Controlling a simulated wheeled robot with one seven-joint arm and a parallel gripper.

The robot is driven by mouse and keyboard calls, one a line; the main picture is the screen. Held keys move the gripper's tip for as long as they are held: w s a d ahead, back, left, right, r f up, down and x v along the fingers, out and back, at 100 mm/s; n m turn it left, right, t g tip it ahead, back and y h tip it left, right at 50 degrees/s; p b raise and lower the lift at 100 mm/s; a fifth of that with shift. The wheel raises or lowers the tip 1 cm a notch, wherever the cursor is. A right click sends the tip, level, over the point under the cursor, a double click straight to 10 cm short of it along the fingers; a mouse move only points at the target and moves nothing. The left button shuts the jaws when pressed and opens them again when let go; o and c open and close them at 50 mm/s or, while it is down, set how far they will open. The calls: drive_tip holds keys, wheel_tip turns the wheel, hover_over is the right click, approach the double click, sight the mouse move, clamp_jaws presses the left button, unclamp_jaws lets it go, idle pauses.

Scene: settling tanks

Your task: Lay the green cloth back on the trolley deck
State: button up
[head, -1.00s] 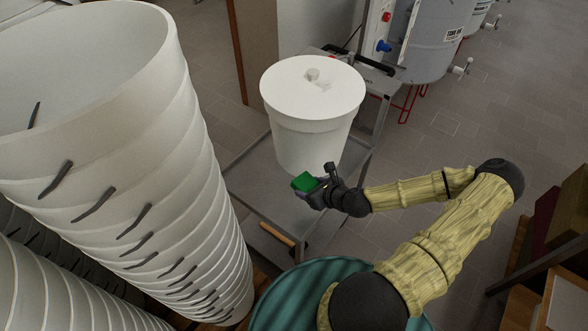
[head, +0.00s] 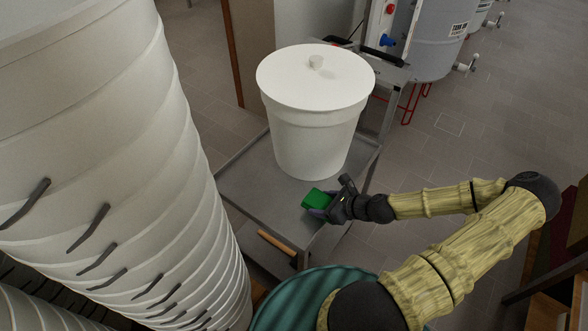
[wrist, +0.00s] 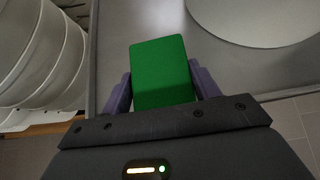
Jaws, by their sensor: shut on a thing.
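The green cloth (head: 317,199) looks like a small folded block. My gripper (head: 318,205) is shut on it, over the near right part of the grey trolley deck (head: 250,190). In the wrist view the cloth (wrist: 161,73) sits between the two purple fingers, with the deck (wrist: 125,25) behind it. I cannot tell whether the cloth touches the deck or hangs just above it.
A white lidded bucket (head: 315,125) stands on the deck behind my gripper. Stacked white ribbed tubs (head: 130,150) rise close on the left. A teal ribbed drum top (head: 290,300) is in front. Bare deck lies left of the cloth.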

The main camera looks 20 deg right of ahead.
drive_tip(key=w+a, duration=0.3)
drive_tip(key=w, duration=0.1)
drive_tip(key=w+a, duration=0.4)
drive_tip(key=w, duration=0.1)
drive_tip(key=w+a, duration=0.3)
drive_tip(key=w, duration=0.2)
drive_tip(key=shift+w+a, duration=0.2)
drive_tip(key=shift+a, duration=0.05)
drive_tip(key=shift+f, duration=1.75)
drive_tip(key=shift+f, duration=0.15)
drive_tip(key=o, duration=0.8)
drive_tip(key=shift+a, duration=0.1)
